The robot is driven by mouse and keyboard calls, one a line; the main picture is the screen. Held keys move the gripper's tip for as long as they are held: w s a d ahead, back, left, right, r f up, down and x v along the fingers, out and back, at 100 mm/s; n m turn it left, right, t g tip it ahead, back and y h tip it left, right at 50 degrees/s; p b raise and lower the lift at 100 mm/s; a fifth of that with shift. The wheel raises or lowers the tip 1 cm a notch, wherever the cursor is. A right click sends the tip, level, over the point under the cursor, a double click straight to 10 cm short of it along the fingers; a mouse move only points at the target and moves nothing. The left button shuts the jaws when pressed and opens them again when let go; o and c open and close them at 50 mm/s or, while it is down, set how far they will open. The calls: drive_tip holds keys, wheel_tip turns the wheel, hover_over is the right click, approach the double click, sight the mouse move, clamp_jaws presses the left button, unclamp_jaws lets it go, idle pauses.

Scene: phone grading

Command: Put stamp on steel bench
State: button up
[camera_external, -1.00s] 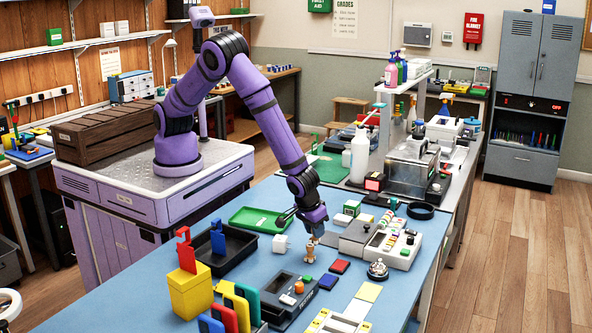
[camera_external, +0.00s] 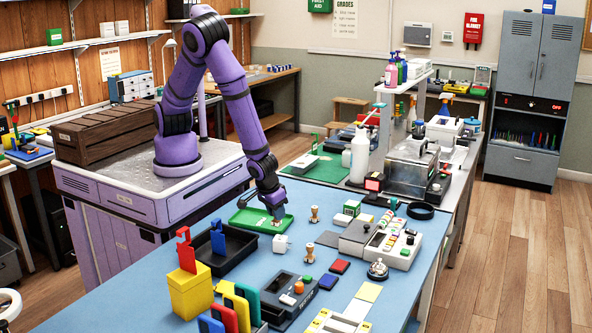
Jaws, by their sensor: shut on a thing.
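My gripper (camera_external: 274,211) is shut, pointing down at the right part of the green tray. A small pale, tan-bottomed piece, apparently a stamp (camera_external: 276,222), shows below its fingers; most of it is hidden. Whether it touches the tray I cannot tell. Two other wooden-handled stamps stand upright on the blue table, one (camera_external: 314,214) right of the gripper and one (camera_external: 309,254) nearer the camera. The steel bench (camera_external: 392,192), a grey surface behind the blue table, carries a boxy machine and bottles, well right of my gripper.
A green tray (camera_external: 243,218), a black tray (camera_external: 232,258) and a white cube (camera_external: 280,244) are around the gripper. A grey device (camera_external: 385,246), a bell (camera_external: 378,269) and ink pads crowd the table's right. A white bottle (camera_external: 360,155) stands by the bench.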

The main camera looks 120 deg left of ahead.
drive_tip(key=shift+w+a+f+m, duration=0.1)
drive_tip(key=shift+w+a+m, duration=0.25)
drive_tip(key=shift+m, duration=0.45)
drive_tip(key=w+a+r+m+t+h, duration=0.1)
drive_tip(key=w+a+m+t+h, duration=0.1)
drive_tip(key=w+m, duration=0.4)
drive_tip(key=shift+w+a+r+m+h, duration=0.25)
drive_tip(key=shift+r+m+h, duration=0.15)
drive_tip(key=shift+m, duration=2.5)
drive_tip(key=shift+d, duration=0.1)
drive_tip(key=s+d+r+m+h, duration=0.1)
drive_tip(key=s+d+r+m, duration=0.1)
drive_tip(key=d, duration=0.7)
drive_tip(key=s+d+r+m, duration=0.1)
drive_tip(key=d+r+m, duration=0.1)
drive_tip(key=d, duration=0.6)
drive_tip(key=shift+m, duration=0.3)
drive_tip(key=shift+s+d+f, duration=0.1)
drive_tip(key=shift+d+f, duration=0.1)
drive_tip(key=shift+f, duration=2.4)
drive_tip(key=shift+s+d+f, duration=0.1)
drive_tip(key=shift+d+f, duration=0.1)
drive_tip(key=shift+f, duration=2.4)
